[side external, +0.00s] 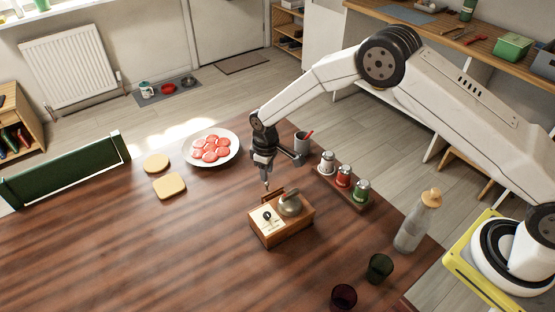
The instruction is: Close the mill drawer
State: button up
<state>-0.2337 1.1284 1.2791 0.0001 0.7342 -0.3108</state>
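The mill (282,232) is a small wooden box on the dark striped table. A metal dome with a handle (289,205) sits on its right part, and a pale panel with a dark knob (267,218) is on its left part. A dark brown edge stands up at the mill's back side. I cannot make out clearly which part is the drawer or how far it is open. My gripper (267,186) points down just behind and above the mill's back left edge. Its fingers are too small to tell open from shut, and I cannot tell whether they touch the mill.
A rack with three lidded jars (343,178) and a grey cup (301,143) stand right of my gripper. A white plate (234,152) of red slices is behind left. A bottle (412,228) and two dark glasses stand at front right.

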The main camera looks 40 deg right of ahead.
aim_at(267, 183)
jog(key=shift+f, duration=2.65)
grip_shut()
